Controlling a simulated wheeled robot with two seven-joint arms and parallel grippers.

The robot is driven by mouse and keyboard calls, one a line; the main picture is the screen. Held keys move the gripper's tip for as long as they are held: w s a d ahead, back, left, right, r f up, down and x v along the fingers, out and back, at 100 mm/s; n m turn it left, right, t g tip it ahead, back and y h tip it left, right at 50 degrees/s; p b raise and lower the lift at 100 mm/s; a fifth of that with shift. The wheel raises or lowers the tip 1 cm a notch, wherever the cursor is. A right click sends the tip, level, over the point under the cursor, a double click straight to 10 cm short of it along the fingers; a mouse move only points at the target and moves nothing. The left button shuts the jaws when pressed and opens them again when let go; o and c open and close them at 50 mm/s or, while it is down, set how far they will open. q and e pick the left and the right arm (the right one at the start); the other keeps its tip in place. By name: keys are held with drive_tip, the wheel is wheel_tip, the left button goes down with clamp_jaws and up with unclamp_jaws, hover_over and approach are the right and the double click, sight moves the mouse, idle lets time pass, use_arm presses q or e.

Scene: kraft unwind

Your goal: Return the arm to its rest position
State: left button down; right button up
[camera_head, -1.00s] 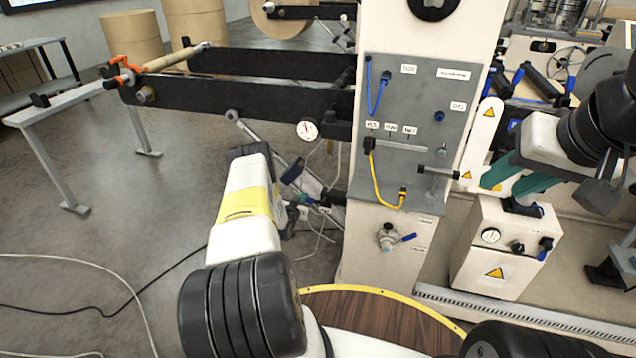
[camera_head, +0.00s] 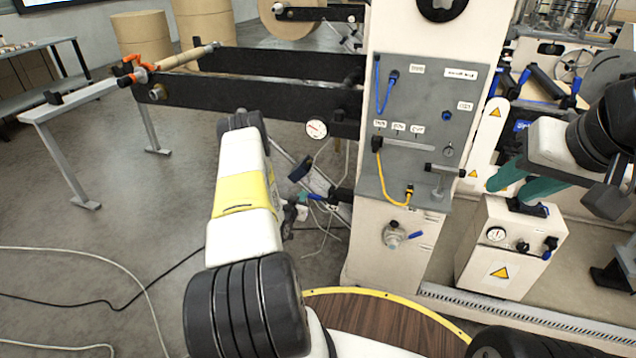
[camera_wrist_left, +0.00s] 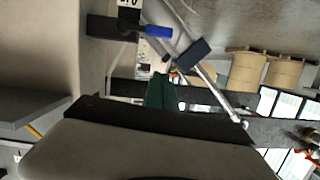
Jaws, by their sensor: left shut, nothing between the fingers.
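My left arm (camera_head: 236,232) rises from the bottom of the head view, its white and yellow link upright left of the white machine column. My left gripper (camera_head: 306,197) is small and partly hidden beside that link, in front of the column's lower left side. In the left wrist view, its teal fingers (camera_wrist_left: 160,92) are together with nothing between them. My right gripper (camera_head: 521,182) is at the right of the head view, its teal fingers apart and empty, in front of the machine and above a white box.
The white column carries a grey panel (camera_head: 420,140) with blue and yellow cables and a valve (camera_head: 396,236) below. Black roller beams (camera_head: 240,100) extend left, with a gauge (camera_head: 316,129). The white box (camera_head: 508,250) stands at right. The grey floor at left is mostly clear, with loose cables.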

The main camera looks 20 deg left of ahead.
use_arm(q)
drive_tip(key=shift+s+r, duration=0.15)
drive_tip(key=shift+s, duration=0.25)
drive_tip(key=w+d+r+g, duration=0.1)
drive_tip(key=d+r+g, duration=0.1)
drive_tip(key=r, duration=1.2)
drive_tip(key=w+d+r+g, duration=0.1)
drive_tip(key=d+r, duration=0.1)
drive_tip(key=r, duration=1.1)
drive_tip(key=s+d+r+g, duration=0.1)
drive_tip(key=s+d+r, duration=0.2)
drive_tip(key=s+r, duration=0.25)
drive_tip(key=s+d+r+g, duration=0.1)
drive_tip(key=s+d+r, duration=0.35)
drive_tip(key=r, duration=0.25)
drive_tip(key=s+d+r+g, duration=0.1)
drive_tip(key=s+d+r, duration=0.1)
drive_tip(key=s, duration=0.8)
drive_tip(key=s+d+r+g+h, duration=0.1)
drive_tip(key=s+d, duration=0.3)
drive_tip(key=s, duration=0.6)
drive_tip(key=s+d+r+g+h, duration=0.1)
drive_tip(key=s+d+r+g, duration=0.1)
drive_tip(key=s, duration=0.8)
drive_tip(key=shift+d+r, duration=0.65)
drive_tip(key=shift+r, duration=0.1)
